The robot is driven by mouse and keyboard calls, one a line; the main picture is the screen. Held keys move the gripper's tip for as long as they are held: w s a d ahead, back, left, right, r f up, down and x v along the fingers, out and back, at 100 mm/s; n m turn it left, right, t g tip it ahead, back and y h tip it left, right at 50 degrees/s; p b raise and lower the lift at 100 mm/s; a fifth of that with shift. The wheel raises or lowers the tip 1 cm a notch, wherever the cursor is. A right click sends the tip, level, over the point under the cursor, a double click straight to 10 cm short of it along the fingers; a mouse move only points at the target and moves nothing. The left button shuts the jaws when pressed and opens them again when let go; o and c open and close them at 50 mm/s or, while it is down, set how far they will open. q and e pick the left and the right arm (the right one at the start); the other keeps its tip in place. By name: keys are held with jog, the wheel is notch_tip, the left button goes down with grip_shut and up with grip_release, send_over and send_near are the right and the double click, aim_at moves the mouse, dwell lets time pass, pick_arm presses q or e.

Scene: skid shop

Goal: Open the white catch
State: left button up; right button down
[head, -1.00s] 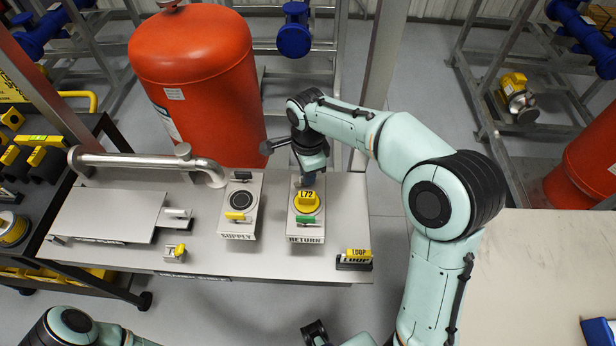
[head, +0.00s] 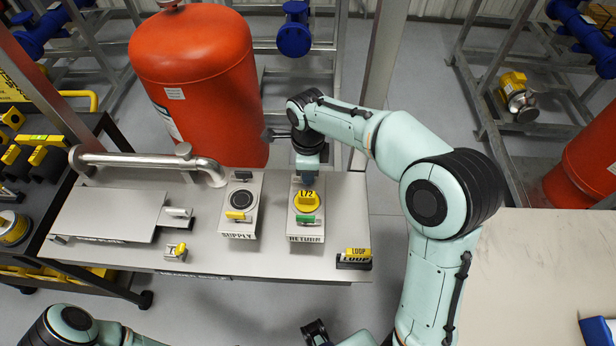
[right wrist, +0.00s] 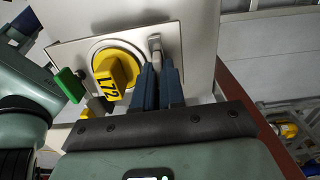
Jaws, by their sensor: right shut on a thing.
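The RETURN box (head: 306,237) stands on the bench and has a yellow round knob marked L72 (head: 306,201) and a green catch (head: 306,220) at its near end. In the right wrist view a pale, whitish catch (right wrist: 154,42) stands beside the yellow knob (right wrist: 113,72). My right gripper (right wrist: 160,65) is shut on this catch, with its blue fingers around its near end. In the head view my right gripper (head: 304,183) comes down behind the knob and hides the catch.
The SUPPLY box (head: 237,235) stands just left, with a black catch (head: 243,175) and a yellow catch (head: 235,215). A red tank (head: 200,85) stands behind. A LOOP block (head: 355,262) sits at the front right.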

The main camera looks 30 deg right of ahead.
jog(key=c, duration=1.2)
grip_release()
jog(key=shift+r, duration=0.1)
jog(key=shift+r+p, duration=0.85)
jog(key=shift+r, duration=0.35)
jog(key=shift+r+p, duration=1.4)
jog(key=shift+r, duration=0.9)
pick_arm(q)
jog(key=w+r, duration=0.3)
jog(key=r, duration=0.2)
jog(key=shift+r, duration=0.25)
